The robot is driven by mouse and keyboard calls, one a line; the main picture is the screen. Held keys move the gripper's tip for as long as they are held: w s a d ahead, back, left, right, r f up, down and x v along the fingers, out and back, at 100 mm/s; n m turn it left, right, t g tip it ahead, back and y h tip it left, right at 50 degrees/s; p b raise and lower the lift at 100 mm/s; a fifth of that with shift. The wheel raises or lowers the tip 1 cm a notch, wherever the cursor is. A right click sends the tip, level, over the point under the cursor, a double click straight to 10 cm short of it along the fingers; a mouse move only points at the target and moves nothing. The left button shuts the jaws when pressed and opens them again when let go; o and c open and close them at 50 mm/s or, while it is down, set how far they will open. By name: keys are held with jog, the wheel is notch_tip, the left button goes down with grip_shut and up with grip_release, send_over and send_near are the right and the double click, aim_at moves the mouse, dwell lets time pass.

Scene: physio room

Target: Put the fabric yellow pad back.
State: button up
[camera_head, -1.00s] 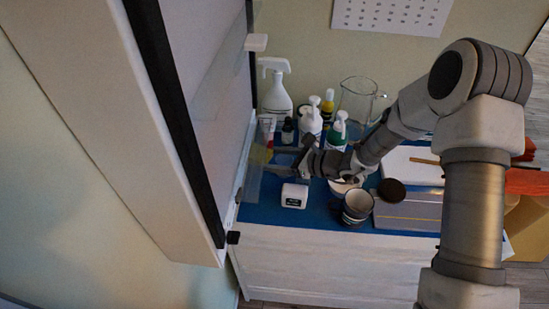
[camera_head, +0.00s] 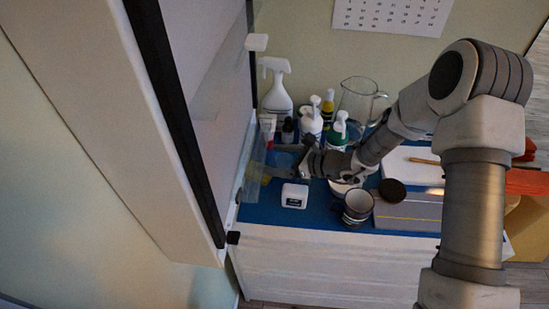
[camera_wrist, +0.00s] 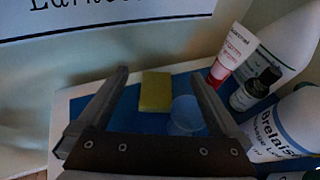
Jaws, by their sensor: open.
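The yellow pad (camera_wrist: 156,92) lies flat on the blue top in the wrist view, close to a pale edge. My gripper (camera_wrist: 160,74) is open, with one finger on each side of the pad in the picture and nothing held. I cannot tell the height of the fingers above the pad. In the head view my gripper (camera_head: 272,172) is low over the left end of the blue top, beside the tall white cabinet. The pad is hard to make out there, behind the fingers and a see-through panel.
A clear cup (camera_wrist: 187,115) stands right of the pad. A red-and-white tube (camera_wrist: 232,55) and a dark small bottle (camera_wrist: 256,88) are beyond it. A white box (camera_head: 294,196), a mug (camera_head: 358,205) and a spray bottle (camera_head: 277,90) stand nearby. The cabinet (camera_head: 120,110) closes off the left.

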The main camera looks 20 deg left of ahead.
jog(key=v, duration=1.2)
jog(key=s+d+r+n+t+h, duration=0.2)
jog(key=s+d+r+n+h, duration=0.4)
jog(key=s+d+r+n, duration=0.3)
jog(key=s+d+r+n+t+h, duration=0.2)
jog(key=s+d+r+n+h, duration=0.5)
jog(key=d+r, duration=0.6)
jog(key=s+d+n, duration=0.2)
jog(key=d+n, duration=0.1)
jog(key=shift+d, duration=0.4)
jog(key=shift+r, duration=0.2)
jog(key=shift+r+p, duration=0.5)
jog(key=shift+p, duration=0.15)
